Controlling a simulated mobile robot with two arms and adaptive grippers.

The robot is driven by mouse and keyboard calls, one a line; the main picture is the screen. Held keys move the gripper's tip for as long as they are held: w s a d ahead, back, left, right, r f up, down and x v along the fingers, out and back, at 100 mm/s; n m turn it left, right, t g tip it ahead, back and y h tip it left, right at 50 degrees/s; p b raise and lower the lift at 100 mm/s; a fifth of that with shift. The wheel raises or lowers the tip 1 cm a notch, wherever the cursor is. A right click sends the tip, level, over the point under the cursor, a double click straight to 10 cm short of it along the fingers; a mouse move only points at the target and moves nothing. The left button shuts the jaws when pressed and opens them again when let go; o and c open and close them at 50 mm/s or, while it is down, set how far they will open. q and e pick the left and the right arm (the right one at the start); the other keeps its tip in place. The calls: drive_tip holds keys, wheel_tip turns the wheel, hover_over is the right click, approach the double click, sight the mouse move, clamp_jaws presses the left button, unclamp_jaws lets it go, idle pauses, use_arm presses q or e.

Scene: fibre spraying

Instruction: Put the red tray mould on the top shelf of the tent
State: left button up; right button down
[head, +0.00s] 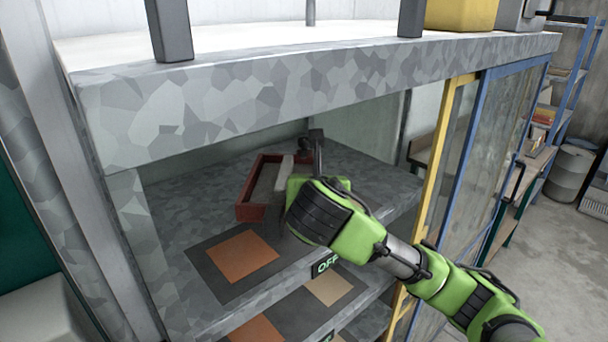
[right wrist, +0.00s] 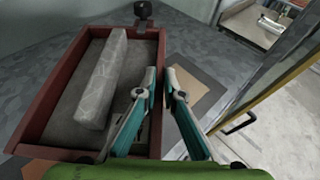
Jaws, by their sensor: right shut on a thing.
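The red tray mould (head: 252,213) is inside the tent, over the upper of the two shelves I can see. It looks level, but I cannot tell whether it rests on the shelf. In the right wrist view the tray mould (right wrist: 28,100) has a grey floor and a long pale grey block (right wrist: 103,80) lying in it. My right gripper (right wrist: 160,75) is shut on the tray's right-hand wall, one finger on each side. In the head view my green right arm hides the fingers and the tray's right part. My left gripper is not in view.
Dark mats with orange squares (head: 240,254) lie on the upper shelf (head: 185,285) and the shelf below. A thick grey tent roof edge (head: 330,90) runs above. A yellow post (head: 440,160) stands close to my right arm.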

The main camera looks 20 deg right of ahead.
drive_tip(key=shift+f, duration=0.7)
drive_tip(key=shift+w+f+p, duration=0.2)
drive_tip(key=shift+f+p, duration=0.1)
drive_tip(key=shift+f, duration=0.3)
wheel_tip(320, 180, down, 3)
drive_tip(key=shift+r+p, duration=0.1)
drive_tip(key=shift+p, duration=0.3)
drive_tip(key=shift+s+f, duration=0.1)
drive_tip(key=shift+f, duration=0.3)
drive_tip(key=c, duration=2.6)
unclamp_jaws()
drive_tip(key=shift+f, duration=0.3)
drive_tip(key=o, duration=0.4)
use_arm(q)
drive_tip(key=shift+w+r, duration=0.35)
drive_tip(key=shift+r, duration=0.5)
use_arm(e)
drive_tip(key=shift+o, duration=0.2)
drive_tip(key=shift+s+r, duration=0.1)
drive_tip(key=shift+s, duration=0.05)
